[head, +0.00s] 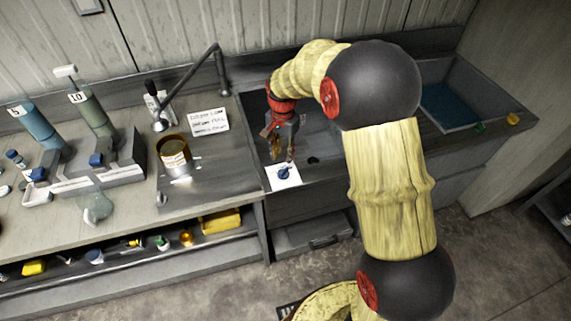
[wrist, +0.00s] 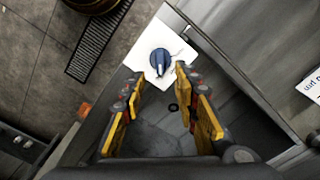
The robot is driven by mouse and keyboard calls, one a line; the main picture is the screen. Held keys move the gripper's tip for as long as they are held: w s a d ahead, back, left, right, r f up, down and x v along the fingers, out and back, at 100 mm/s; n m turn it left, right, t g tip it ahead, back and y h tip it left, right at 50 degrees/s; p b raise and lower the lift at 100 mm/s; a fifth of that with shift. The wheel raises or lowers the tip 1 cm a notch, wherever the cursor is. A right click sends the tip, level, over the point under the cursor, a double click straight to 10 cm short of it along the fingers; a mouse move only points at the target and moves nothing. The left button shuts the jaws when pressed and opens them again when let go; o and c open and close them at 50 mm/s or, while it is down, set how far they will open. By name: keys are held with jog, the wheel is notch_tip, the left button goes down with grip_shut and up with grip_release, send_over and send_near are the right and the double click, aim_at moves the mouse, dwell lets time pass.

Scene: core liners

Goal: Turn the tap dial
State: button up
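The tap dial (head: 284,173) is a small dark blue knob on a white square plate (head: 290,183) at the front edge of the sink. In the wrist view the dial (wrist: 160,60) shows a raised grip bar and lies just beyond the fingertips. My gripper (head: 281,158) reaches down over the sink, right above the dial. In the wrist view my gripper (wrist: 160,78) is open, with its yellow-padded fingers apart and nothing between them. The fingers look clear of the dial, though the exact gap is hard to tell.
The grey sink basin (head: 318,140) lies below my arm. A bent faucet pipe (head: 190,85) and a brown-gold can (head: 173,152) stand on the counter to the left. A blue-bottomed basin (head: 450,106) is at the right. Labelled cylinders (head: 93,115) stand at far left.

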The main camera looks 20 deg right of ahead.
aim_at(283, 169)
jog(key=shift+w+f, duration=0.1)
jog(key=shift+f, duration=0.2)
notch_tip(283, 169, down, 7)
jog(key=shift+f+b, duration=0.15)
jog(key=shift+b, duration=0.45)
jog(key=shift+c, duration=1.4)
grip_shut()
